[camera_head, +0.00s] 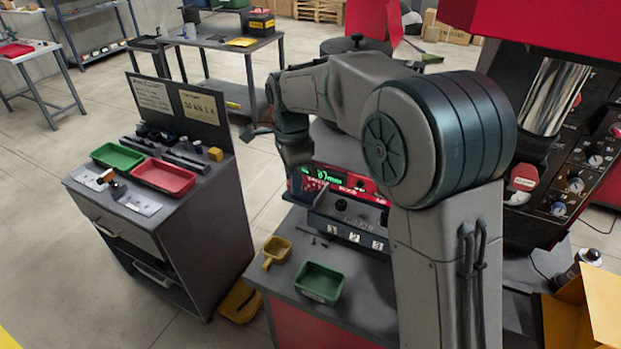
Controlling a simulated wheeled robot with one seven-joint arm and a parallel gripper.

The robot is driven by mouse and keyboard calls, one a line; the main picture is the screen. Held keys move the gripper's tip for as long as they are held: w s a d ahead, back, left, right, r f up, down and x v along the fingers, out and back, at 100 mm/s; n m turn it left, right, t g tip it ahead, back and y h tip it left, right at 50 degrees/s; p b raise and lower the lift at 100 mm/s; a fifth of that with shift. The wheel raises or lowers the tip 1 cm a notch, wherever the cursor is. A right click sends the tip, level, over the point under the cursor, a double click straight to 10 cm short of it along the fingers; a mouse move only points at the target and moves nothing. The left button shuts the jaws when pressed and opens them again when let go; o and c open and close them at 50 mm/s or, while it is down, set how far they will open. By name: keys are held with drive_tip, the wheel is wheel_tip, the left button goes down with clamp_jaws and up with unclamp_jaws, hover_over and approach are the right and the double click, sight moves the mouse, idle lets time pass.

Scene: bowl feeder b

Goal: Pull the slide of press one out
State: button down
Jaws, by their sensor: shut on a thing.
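My arm reaches left across the picture, and its wrist bends down near the left end of the red machine with a green display (336,183). The jaws and whatever is between them cannot be made out. No slide or handle of press one can be told apart for sure. A dark press-like machine with dials (562,180) and a red hood stands at the right, partly behind my arm.
A grey cabinet (205,232) at the left carries a green tray (118,156) and a red tray (164,177). A green bin (319,282) and a yellow scoop (276,250) lie on the near bench. A yellow box (585,310) stands at the lower right.

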drive_tip(key=shift+w+a+r, duration=0.1)
drive_tip(key=shift+w+a, duration=0.1)
drive_tip(key=shift+a, duration=0.25)
drive_tip(key=shift+w+a, duration=0.2)
drive_tip(key=shift+a, duration=0.25)
drive_tip(key=shift+a+r, duration=0.1)
drive_tip(key=c, duration=1.1)
unclamp_jaws()
drive_tip(key=shift+a, duration=0.1)
drive_tip(key=shift+o, duration=0.2)
wheel_tip(320, 180, up, 14)
drive_tip(key=b, duration=0.1)
drive_tip(key=shift+f, duration=0.2)
